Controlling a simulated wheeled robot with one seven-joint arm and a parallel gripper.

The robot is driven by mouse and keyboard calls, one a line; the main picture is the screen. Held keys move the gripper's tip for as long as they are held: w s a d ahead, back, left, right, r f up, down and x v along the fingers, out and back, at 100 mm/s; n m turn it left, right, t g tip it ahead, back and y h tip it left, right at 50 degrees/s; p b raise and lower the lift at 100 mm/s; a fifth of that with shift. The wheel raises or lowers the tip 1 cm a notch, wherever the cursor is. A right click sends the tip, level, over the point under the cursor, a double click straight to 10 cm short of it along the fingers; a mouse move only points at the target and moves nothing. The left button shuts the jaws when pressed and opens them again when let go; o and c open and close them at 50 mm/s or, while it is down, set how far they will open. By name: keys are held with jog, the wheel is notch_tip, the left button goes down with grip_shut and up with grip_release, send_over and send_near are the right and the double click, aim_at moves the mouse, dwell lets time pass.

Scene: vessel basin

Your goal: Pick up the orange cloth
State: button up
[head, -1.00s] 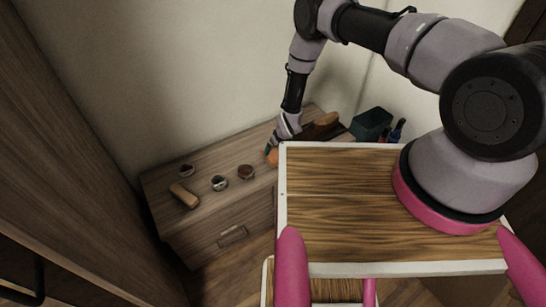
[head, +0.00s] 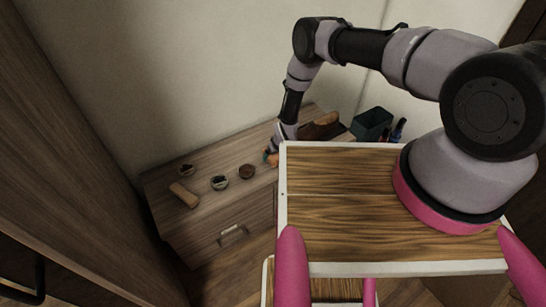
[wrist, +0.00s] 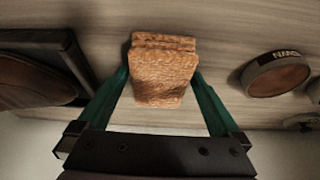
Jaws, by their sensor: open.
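The orange cloth (wrist: 163,72) is a folded, textured block lying on the wooden dresser top, in the upper middle of the wrist view. In the head view only a small orange patch of the cloth (head: 272,158) shows beside my gripper (head: 270,152), partly hidden. In the wrist view my gripper (wrist: 162,85) is open, with one teal finger on each side of the cloth. The fingertips are close to the cloth's sides; I cannot tell whether they touch it.
Round tins, one a brown tin (head: 247,171), and a brush (head: 184,195) lie to the left on the dresser (head: 205,215). A brown shoe (wrist: 35,82) on a dark tray is close to one finger. A dark green bin (head: 371,124) stands behind.

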jog(key=shift+f, duration=0.15)
jog(key=c, duration=1.2)
jog(key=shift+o, duration=0.2)
notch_tip(320, 180, up, 10)
jog(key=shift+r, duration=0.2)
jog(key=o, duration=0.5)
jog(key=c, duration=0.4)
